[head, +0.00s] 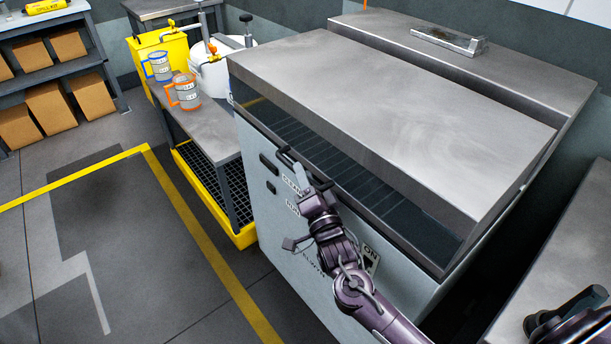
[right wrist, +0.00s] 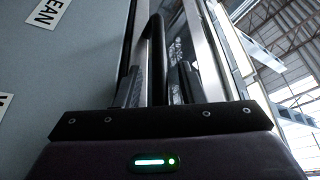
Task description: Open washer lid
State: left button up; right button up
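The washer (head: 262,205) is a large pale grey cabinet in the middle of the head view. Its lid (head: 400,110) has a flat grey metal top and a sloping dark see-through front; it appears down on the cabinet. A dark curved handle bar (right wrist: 156,60) shows in the right wrist view. My right gripper (head: 297,174) is at the washer's upper front edge. Its two fingers (right wrist: 160,88) are apart, with the bar between them in that view; contact is not clear. My left gripper is not in view.
A bench (head: 212,128) with two mugs (head: 186,92) stands left of the washer, near a yellow container (head: 150,55) and a white pot (head: 212,75). A metal table (head: 570,250) is close on the right. The floor at front left is clear.

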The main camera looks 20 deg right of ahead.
jog(key=shift+c, duration=0.5)
grip_shut()
